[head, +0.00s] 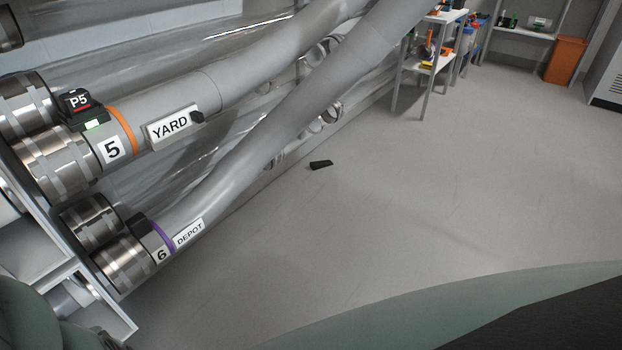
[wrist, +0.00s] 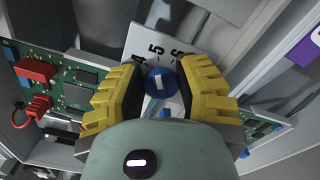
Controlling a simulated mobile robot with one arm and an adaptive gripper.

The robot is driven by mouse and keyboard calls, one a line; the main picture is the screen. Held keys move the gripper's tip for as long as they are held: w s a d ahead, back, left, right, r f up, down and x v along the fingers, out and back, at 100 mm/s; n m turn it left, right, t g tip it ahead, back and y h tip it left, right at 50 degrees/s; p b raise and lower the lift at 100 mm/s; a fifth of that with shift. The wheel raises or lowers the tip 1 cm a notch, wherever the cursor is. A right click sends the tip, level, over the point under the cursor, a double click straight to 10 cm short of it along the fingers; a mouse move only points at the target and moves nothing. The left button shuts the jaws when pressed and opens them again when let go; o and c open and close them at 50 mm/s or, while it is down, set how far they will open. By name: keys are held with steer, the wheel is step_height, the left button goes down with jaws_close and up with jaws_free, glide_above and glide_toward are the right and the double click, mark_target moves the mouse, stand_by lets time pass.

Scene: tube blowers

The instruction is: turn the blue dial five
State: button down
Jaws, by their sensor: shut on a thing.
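In the wrist view a round blue dial (wrist: 160,82) with a short white mark sits in front of a white plate (wrist: 184,42) printed with black numbers. The numbers 4, 5 and 6 show above the dial, with 5 nearest its top. My gripper (wrist: 161,87) has its yellow-and-black fingers on both sides of the dial and is shut on it. The white mark points roughly up toward the 5, but its exact heading is hard to tell. Neither the dial nor my gripper shows in the head view.
Green circuit boards (wrist: 65,95) with red parts flank the dial in the wrist view. In the head view, grey tubes 5 (head: 160,100) and 6 (head: 200,205) run up from metal couplings. Open floor (head: 430,200) lies to the right, with a black wedge (head: 320,165) on it.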

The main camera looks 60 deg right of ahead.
steer(key=shift+d+f, duration=0.1)
steer(key=shift+f, duration=0.1)
steer(key=c, duration=0.6)
jaws_free()
steer(key=shift+w, duration=0.1)
steer(key=shift+c, duration=0.2)
steer(key=s, duration=0.8)
steer(key=shift+a+r, duration=0.25)
steer(key=shift+a, duration=0.1)
